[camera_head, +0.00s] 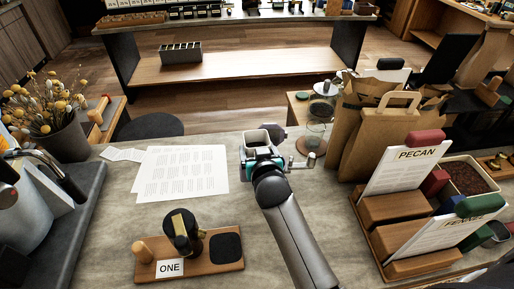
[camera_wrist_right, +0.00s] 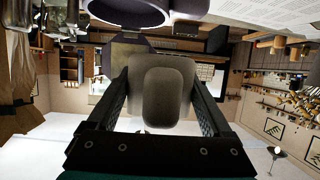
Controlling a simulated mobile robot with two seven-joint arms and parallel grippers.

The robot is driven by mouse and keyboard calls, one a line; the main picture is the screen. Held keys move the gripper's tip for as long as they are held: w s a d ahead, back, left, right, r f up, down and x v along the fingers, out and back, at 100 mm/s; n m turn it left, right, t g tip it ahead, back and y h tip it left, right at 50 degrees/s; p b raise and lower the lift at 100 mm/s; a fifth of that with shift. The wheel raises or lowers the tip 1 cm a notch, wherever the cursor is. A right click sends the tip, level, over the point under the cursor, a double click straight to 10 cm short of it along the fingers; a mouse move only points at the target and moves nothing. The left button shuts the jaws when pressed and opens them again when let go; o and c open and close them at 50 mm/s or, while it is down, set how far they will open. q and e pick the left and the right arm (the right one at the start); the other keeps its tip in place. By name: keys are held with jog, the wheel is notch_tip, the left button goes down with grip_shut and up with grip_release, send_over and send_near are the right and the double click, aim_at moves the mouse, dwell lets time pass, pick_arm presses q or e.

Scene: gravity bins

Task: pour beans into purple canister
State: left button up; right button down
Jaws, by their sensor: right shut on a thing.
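My right gripper (camera_head: 264,158) reaches over the middle of the counter. It is shut on a grey cup-like container (camera_wrist_right: 163,88) with rounded corners, which in the head view shows a pale rim (camera_head: 252,138). I cannot make out beans in it. A purple round vessel with a dark opening, likely the purple canister (camera_wrist_right: 130,8), shows at the top of the right wrist view, close to the held container. In the head view a bit of purple (camera_head: 275,131) shows just behind the held container, mostly hidden. My left gripper is not in view.
Paper sheets (camera_head: 183,172) lie left of my right gripper. A wooden board marked ONE (camera_head: 222,263) is nearer the front. Paper bags (camera_head: 380,143) and the PECAN card stand (camera_head: 385,208) crowd the right side. A glass dispenser (camera_head: 318,130) stands behind right.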

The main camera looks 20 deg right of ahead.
jog(key=shift+f+b, duration=1)
jog(key=shift+f, duration=0.6)
jog(key=shift+a+r+m+y+p, duration=0.1)
jog(key=shift+r+m+y+p, duration=0.3)
jog(key=shift+p, duration=0.35)
jog(key=shift+w+a+r+m+t+y+p, duration=0.1)
jog(key=shift+a+r+m+t+y+p, duration=0.15)
jog(key=shift+m+p, duration=0.25)
jog(key=shift+a+r+m+t+y+p, duration=0.1)
jog(key=shift+m+y+p, duration=0.25)
jog(key=shift+m, duration=0.25)
jog(key=shift+m+y, duration=0.5)
jog(key=shift+m, duration=0.1)
jog(key=shift+m+t+y+b, duration=0.3)
jog(key=shift+m+t+y, duration=0.15)
jog(key=shift+m, duration=0.25)
jog(key=shift+a+r, duration=0.1)
jog(key=shift+a, duration=0.05)
jog(key=shift+m, duration=0.3)
